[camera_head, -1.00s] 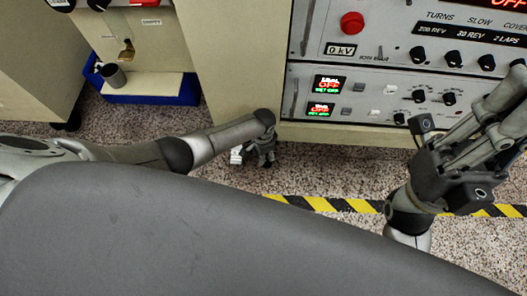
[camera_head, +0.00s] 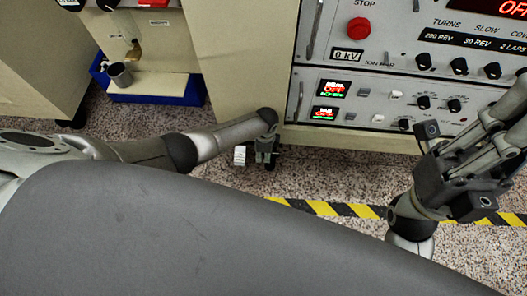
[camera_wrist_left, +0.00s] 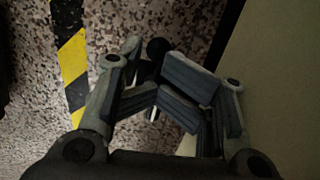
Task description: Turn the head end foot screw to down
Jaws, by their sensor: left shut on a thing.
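My left gripper (camera_head: 265,158) is low at the bottom edge of the control cabinet (camera_head: 232,75), just above the floor. In the left wrist view its fingers (camera_wrist_left: 178,88) are closed around a small part. A dark round piece, apparently the foot screw (camera_wrist_left: 157,47), shows just beyond the fingers; most of it is hidden by them. A white tag (camera_head: 239,155) with tiny unreadable marks is just left of the gripper. My right gripper (camera_head: 455,180) is raised at the right, in front of the cabinet panel and apart from it; its fingertips are not clear.
A blue tray (camera_head: 155,98) with a grey cup (camera_head: 119,74) is at the left. Yellow-black tape (camera_head: 345,209) crosses the speckled floor in front of the cabinet. The panel has a red button (camera_head: 358,29) and several knobs. Floor left of my gripper is free.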

